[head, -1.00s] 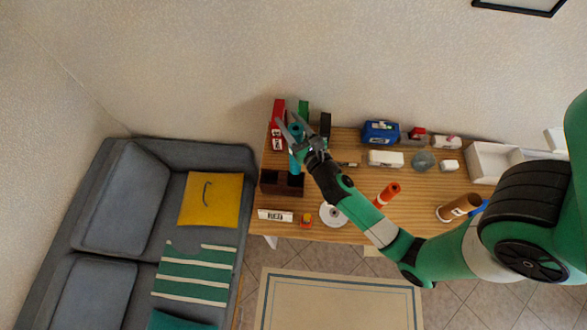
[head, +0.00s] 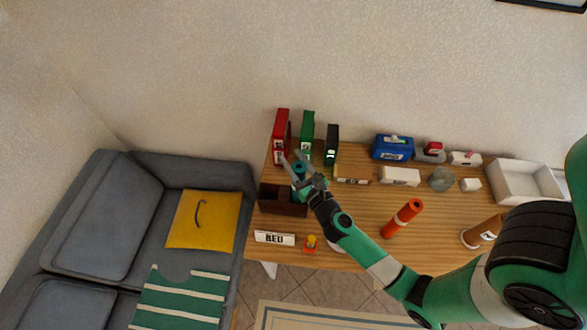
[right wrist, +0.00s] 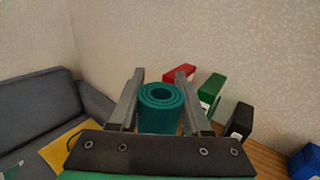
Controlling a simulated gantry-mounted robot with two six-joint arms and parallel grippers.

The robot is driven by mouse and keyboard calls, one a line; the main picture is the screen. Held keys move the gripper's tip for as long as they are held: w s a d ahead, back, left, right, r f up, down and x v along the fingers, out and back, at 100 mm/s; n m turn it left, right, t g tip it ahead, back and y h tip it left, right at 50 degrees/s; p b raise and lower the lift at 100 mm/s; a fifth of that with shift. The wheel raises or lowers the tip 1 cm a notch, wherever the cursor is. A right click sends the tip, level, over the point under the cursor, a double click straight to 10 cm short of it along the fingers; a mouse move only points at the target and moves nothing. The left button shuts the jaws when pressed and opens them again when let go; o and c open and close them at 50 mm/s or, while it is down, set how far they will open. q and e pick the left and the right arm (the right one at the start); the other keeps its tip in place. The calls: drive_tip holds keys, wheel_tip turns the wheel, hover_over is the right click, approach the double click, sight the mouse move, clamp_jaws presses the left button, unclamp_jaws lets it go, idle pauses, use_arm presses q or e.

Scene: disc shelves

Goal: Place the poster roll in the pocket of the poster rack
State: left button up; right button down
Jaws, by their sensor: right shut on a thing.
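The teal poster roll (head: 299,168) is held upright by my right gripper (head: 294,166), which is shut on it. In the right wrist view the roll (right wrist: 160,110) stands between the two grey fingers, with its spiral end facing up. The dark brown poster rack (head: 270,206) stands at the left end of the wooden table. The roll's lower part is at the right side of the rack, partly hidden by my gripper and wrist. I cannot tell whether its lower end is inside the right pocket. My left gripper is not in view.
Red (head: 281,135), green (head: 307,135) and black (head: 332,145) upright boxes stand behind the rack. A white sign (head: 274,238) and a small orange item (head: 311,243) are in front. A sofa (head: 110,215) is at left.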

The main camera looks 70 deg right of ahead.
drive_tip(key=shift+f+b, duration=0.65)
drive_tip(key=shift+f, duration=0.85)
drive_tip(key=shift+c, duration=1.8)
unclamp_jaws()
drive_tip(key=shift+r, duration=0.1)
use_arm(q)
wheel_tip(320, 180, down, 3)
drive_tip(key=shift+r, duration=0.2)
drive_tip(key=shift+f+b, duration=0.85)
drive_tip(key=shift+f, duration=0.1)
use_arm(e)
drive_tip(key=v, duration=1.2)
drive_tip(key=shift+r, duration=0.2)
